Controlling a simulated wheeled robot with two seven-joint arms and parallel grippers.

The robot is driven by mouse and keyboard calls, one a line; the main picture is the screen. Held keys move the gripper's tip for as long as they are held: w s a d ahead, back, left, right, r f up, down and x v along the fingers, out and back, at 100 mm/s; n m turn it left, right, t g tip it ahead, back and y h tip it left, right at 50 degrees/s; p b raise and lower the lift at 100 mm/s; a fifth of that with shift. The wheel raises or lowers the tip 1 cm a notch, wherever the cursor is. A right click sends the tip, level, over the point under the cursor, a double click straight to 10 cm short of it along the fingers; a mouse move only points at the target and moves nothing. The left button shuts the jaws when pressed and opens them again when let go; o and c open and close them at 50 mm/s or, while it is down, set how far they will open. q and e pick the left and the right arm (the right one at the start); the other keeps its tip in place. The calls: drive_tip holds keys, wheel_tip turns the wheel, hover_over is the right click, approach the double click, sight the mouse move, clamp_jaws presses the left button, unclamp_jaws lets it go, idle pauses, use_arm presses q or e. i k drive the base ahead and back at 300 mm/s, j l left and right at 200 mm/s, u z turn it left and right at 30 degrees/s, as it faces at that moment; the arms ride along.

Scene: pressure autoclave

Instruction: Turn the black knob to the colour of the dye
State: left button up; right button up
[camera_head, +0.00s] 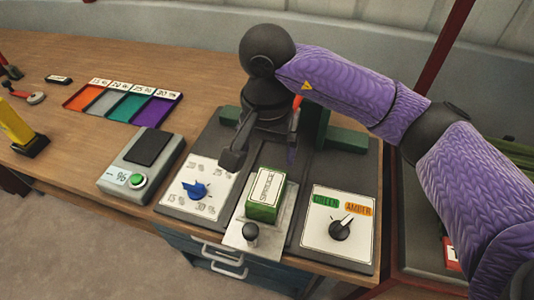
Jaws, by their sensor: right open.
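The black knob (340,230) sits on a white panel (318,250) at the lower right. The panel carries a green label "GREEN" (326,200) and an orange label "AMBER" (358,208). The knob's white pointer mark leans up and right, toward AMBER. A green block (264,211) with a white label stands left of the panel; its print is too small to read surely. I cannot tell which thing holds the dye. My right gripper (233,157) is open, above and left of the green block, well apart from the black knob. My left gripper is out of view.
A blue knob (196,190) sits on a white percentage panel to the left. A grey box with a green button (138,181) and a row of coloured trays (155,111) lie further left. A small black-topped post (251,231) stands in front of the green block.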

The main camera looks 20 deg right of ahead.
sight(339, 231)
drive_tip(key=z, duration=1.4)
